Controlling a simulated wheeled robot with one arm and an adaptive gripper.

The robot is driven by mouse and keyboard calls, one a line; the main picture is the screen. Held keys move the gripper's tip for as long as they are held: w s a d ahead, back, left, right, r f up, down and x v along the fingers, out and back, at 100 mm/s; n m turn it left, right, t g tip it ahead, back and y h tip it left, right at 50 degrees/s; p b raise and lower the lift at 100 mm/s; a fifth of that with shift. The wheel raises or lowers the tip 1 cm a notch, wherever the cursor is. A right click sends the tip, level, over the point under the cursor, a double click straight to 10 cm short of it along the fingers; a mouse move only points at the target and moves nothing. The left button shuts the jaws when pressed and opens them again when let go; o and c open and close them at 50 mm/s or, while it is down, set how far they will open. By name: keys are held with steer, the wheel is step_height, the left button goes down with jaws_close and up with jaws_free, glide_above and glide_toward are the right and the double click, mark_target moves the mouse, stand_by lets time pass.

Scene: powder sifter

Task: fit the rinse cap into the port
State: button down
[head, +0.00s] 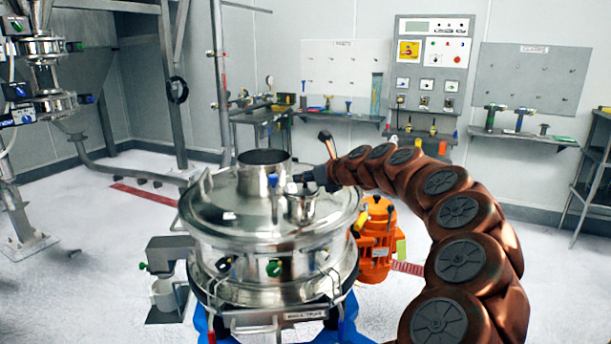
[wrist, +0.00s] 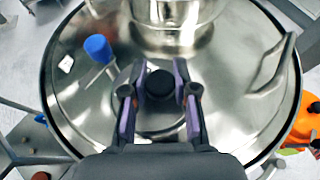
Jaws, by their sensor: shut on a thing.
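The rinse cap (wrist: 160,84) is a round black knob between the purple finger pads in the wrist view. My gripper (wrist: 159,98) is shut on it, with one finger on each side. In the head view my gripper (head: 303,179) is low over the sifter's steel lid, above a short steel port (head: 300,207) right of the large central collar. The cap cannot be made out clearly there. The port's opening is hidden by the cap and fingers in the wrist view, so I cannot tell whether the cap touches it or sits in it.
The round steel sifter (head: 270,262) carries a large open collar (head: 264,172). A blue-topped fitting (wrist: 98,48) stands on the lid left of my gripper. A bent lid handle (wrist: 272,68) is to the right. An orange motor (head: 376,240) stands beside the sifter.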

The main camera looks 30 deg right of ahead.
steer(key=shift+f, duration=0.1)
steer(key=c, duration=0.9)
jaws_free()
steer(key=b+v, duration=0.2)
steer(key=v, duration=1)
steer(key=shift+b, duration=0.3)
